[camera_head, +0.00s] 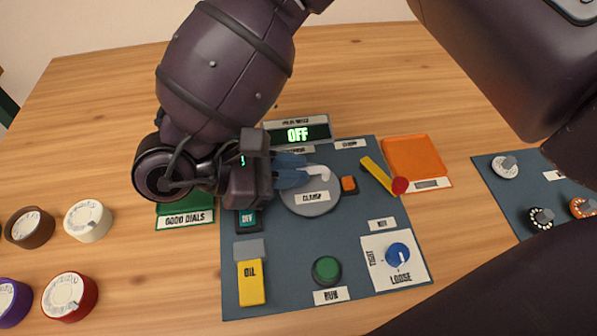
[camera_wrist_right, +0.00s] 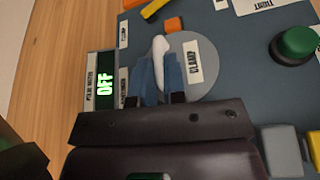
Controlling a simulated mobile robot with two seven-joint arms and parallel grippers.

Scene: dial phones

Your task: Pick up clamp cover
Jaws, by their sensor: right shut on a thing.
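The clamp cover (camera_head: 312,201) is a round grey disc with a "CLAMP" label and a white handle on top, on the middle of the blue-grey panel (camera_head: 285,250). My right gripper (camera_head: 296,170) reaches in from the left, its blue fingers shut on the white handle. The right wrist view shows the handle (camera_wrist_right: 160,50) between the two fingers (camera_wrist_right: 157,80), with the disc (camera_wrist_right: 207,68) beside and under them. I cannot tell if the disc is lifted off the panel. My left gripper is not in view.
The panel also carries an "OFF" display (camera_head: 298,133), red-tipped yellow lever (camera_head: 378,176), orange block (camera_head: 348,185), green button (camera_head: 326,269), blue knob (camera_head: 397,254) and yellow oil piece (camera_head: 251,282). An orange tray (camera_head: 414,158) lies right. Several dials, including a red one (camera_head: 70,296), stand left.

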